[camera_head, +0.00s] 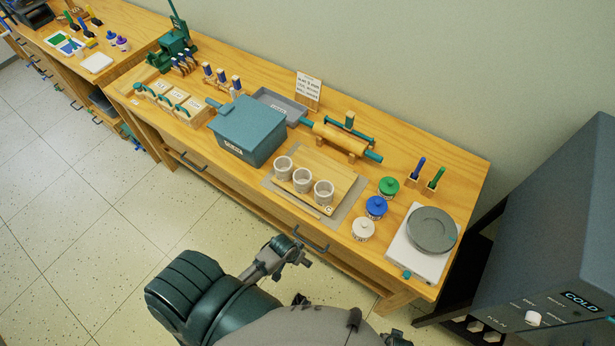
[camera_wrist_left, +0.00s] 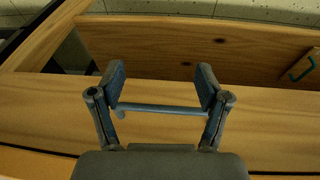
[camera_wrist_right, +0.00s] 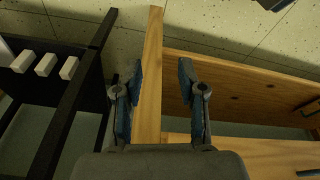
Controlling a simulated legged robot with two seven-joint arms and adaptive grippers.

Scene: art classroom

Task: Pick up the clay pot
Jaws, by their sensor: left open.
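Three small pale clay pots, a left one (camera_head: 283,168), a middle one (camera_head: 303,181) and a right one (camera_head: 323,193), stand upright in a row on a wooden board (camera_head: 328,172) on the workbench. In the head view my left gripper (camera_head: 290,250) is in front of the bench, below and apart from the pots. The left wrist view shows it open (camera_wrist_left: 162,75), with a blue-grey bar, likely a drawer handle, across the space between its fingers. My right gripper (camera_wrist_right: 161,75) is open in the right wrist view, with a wooden bench part behind its fingers. Neither wrist view shows a pot.
A blue lidded bin (camera_head: 247,130) stands left of the pots. Green (camera_head: 389,187), blue (camera_head: 375,207) and white (camera_head: 363,230) jars and a banding wheel (camera_head: 432,230) stand right. A rolling pin (camera_head: 340,138) lies behind. A grey kiln-like cabinet (camera_head: 550,220) stands at the right.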

